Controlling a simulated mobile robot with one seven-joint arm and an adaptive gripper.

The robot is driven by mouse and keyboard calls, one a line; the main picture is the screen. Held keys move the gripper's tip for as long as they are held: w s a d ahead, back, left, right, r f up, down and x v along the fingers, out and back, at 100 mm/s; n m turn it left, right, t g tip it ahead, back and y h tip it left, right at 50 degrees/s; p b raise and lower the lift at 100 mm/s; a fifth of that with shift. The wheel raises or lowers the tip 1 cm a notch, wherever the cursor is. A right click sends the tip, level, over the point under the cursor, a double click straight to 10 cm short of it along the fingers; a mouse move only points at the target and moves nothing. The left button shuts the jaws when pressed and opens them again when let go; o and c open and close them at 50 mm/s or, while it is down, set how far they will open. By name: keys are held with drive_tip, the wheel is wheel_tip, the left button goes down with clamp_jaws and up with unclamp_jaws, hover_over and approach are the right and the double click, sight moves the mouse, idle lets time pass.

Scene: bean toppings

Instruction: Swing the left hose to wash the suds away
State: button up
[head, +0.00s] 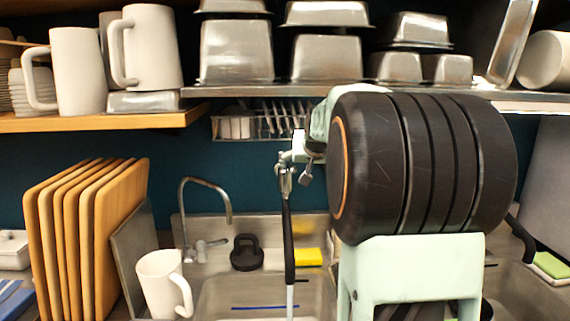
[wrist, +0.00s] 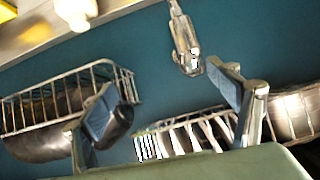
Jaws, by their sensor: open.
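The left hose (head: 289,235) hangs upright over the left sink (head: 213,297), with a black grip and a metal upper part. My gripper (head: 299,162) is at the height of that metal part, close beside it; my own arm hides some of the view. In the wrist view my gripper (wrist: 165,93) has its two fingers spread wide, with nothing held between them. A metal fitting (wrist: 186,45), apparently the hose's upper part, hangs just beyond the fingers, nearer the right one. Contact cannot be told. I cannot make out suds in the visible part of the sink.
A curved faucet (head: 228,205), a white mug (head: 160,283), a yellow sponge (head: 307,257) and upright wooden boards (head: 72,235) stand around the sink. A wire rack (head: 262,128) hangs below the metal shelf (head: 240,90). My arm covers the right middle.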

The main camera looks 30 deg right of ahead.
drive_tip(key=v, duration=0.6)
drive_tip(key=shift+s+r, duration=0.2)
drive_tip(key=shift+a, duration=0.1)
